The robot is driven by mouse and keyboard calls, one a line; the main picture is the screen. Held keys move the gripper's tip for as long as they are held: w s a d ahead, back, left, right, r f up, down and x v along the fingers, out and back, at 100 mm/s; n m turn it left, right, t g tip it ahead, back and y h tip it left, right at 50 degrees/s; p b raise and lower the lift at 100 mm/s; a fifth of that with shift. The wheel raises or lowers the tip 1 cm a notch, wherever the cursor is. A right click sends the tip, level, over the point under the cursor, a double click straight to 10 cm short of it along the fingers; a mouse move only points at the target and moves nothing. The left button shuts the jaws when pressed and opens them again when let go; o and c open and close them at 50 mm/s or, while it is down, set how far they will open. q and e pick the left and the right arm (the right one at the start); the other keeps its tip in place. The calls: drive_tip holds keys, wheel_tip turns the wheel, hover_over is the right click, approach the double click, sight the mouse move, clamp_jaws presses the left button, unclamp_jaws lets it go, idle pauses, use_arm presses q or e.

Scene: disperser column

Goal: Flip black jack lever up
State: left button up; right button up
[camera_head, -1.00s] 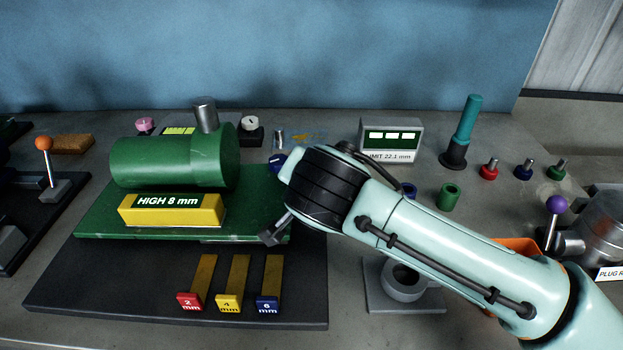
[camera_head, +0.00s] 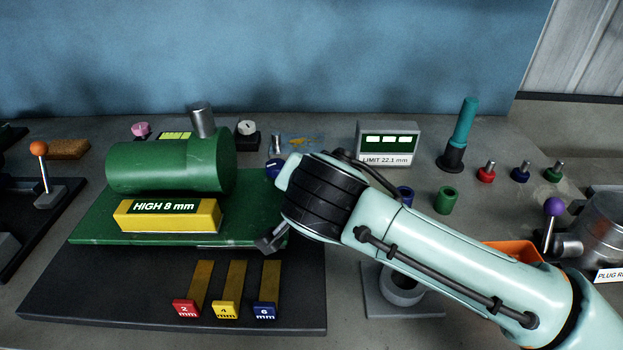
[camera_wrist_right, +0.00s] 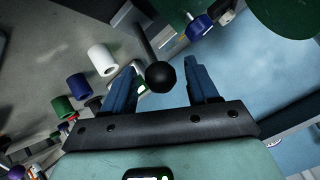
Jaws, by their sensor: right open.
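The black jack lever shows in the right wrist view as a black ball knob (camera_wrist_right: 160,76) on a dark rod that runs up-left to a block. My right gripper (camera_wrist_right: 160,68) is open, with one blue finger on each side of the knob; contact is not visible. In the head view, a dark block with a short rod (camera_head: 271,240), seemingly the lever's base, sits at the green platform's right front corner. My right wrist hides the knob and the gripper fingers there. My left gripper is not in view.
A green cylinder (camera_head: 165,168) and yellow HIGH 8 mm block (camera_head: 150,217) stand on the green platform (camera_head: 90,230). Red (camera_head: 185,309), yellow (camera_head: 225,310) and blue (camera_head: 265,310) gauges lie in front. A LIMIT 22.1 mm display (camera_head: 388,144) stands behind my arm.

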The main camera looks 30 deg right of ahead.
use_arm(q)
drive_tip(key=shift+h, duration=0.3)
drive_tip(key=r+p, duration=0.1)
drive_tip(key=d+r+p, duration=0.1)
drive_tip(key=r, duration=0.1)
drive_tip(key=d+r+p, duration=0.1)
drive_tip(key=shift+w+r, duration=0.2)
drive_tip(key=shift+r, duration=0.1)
use_arm(e)
drive_tip(key=v, duration=1.3)
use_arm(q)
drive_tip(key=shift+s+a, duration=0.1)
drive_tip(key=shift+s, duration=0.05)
